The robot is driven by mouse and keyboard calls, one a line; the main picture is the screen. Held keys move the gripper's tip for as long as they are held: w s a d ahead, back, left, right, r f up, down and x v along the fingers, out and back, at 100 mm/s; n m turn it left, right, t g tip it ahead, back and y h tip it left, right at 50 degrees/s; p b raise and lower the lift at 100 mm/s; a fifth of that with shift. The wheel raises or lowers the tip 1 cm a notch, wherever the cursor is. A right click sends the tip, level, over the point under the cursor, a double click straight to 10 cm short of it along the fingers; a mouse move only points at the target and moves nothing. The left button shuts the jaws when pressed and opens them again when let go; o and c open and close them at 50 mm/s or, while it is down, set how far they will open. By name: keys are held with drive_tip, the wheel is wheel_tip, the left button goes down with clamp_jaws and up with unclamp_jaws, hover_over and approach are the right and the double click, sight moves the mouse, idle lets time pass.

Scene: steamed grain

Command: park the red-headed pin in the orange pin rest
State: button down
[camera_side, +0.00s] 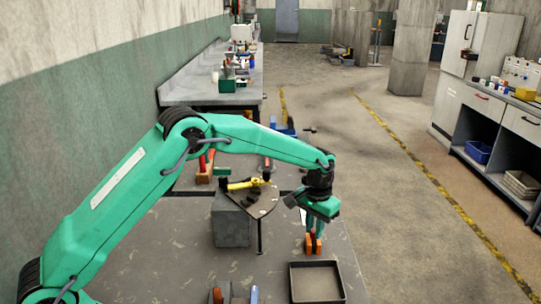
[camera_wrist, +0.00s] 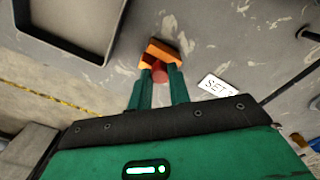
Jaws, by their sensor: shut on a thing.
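The orange pin rest (camera_side: 308,245) stands on the grey bench, directly below my gripper (camera_side: 316,232) in the side view. In the wrist view the orange pin rest (camera_wrist: 160,50) lies just beyond the fingertips of my gripper (camera_wrist: 160,82). The red head of the pin (camera_wrist: 159,71) shows between the two green fingers, which are shut on it. The pin's shank is hidden behind its head and the fingers. I cannot tell whether the shank is inside the rest or only above it.
A dark, shallow tray (camera_side: 292,284) sits close in front of the rest. A grey block (camera_side: 231,229) and a brown plate on a post (camera_side: 264,207) stand to its left. A white label (camera_wrist: 217,88) lies beside the rest. Bare bench lies farther left.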

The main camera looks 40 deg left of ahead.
sight(314, 230)
drive_tip(key=c, duration=1.2)
unclamp_jaws()
drive_tip(key=shift+c, duration=0.2)
drive_tip(key=shift+r, duration=3.95)
